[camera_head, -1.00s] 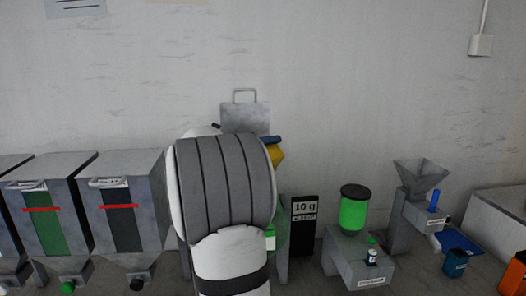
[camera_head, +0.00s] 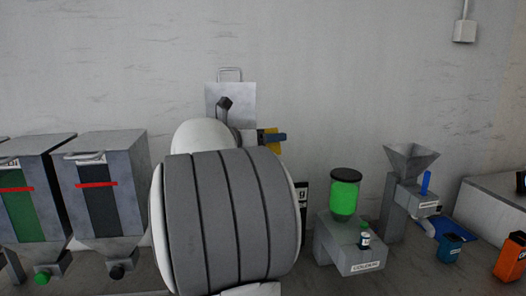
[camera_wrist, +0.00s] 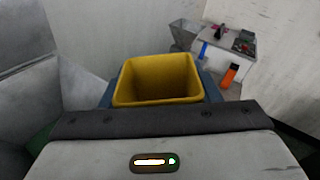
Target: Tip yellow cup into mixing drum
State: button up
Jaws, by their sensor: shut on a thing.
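The yellow cup (camera_wrist: 157,82) is in the middle of the wrist view, its opening facing the camera. Only yellow inner walls show, and I cannot make out any contents. My gripper (camera_wrist: 160,92) is shut on it, with blue fingers at its left and right sides. In the head view a small part of the cup (camera_head: 271,148) and a blue finger of my gripper (camera_head: 275,137) show past my arm. A grey upright panel with a handle (camera_head: 238,98) stands behind my arm. The mixing drum cannot be made out; my arm covers that area.
Grey hoppers (camera_head: 108,185) with red stripes stand at the left. A machine with a green container (camera_head: 345,195), a funnel machine (camera_head: 410,160), a blue cup (camera_head: 450,247) and an orange container (camera_head: 509,257) stand at the right. The wall is close behind.

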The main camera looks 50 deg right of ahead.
jog(key=shift+f+m+b, duration=0.1)
jog(key=shift+m+b, duration=0.4)
jog(key=shift+m, duration=0.1)
jog(key=shift+s+a+r+m+t+b, duration=0.1)
jog(key=shift+s+r+m+t+b, duration=0.15)
jog(key=shift+r+m+t+b, duration=0.25)
notch_tip(320, 180, up, 4)
jog(key=p, duration=0.4)
jog(key=shift+w+r, duration=0.15)
jog(key=shift+r, duration=0.05)
jog(key=shift+f, duration=0.1)
jog(key=shift+s, duration=0.2)
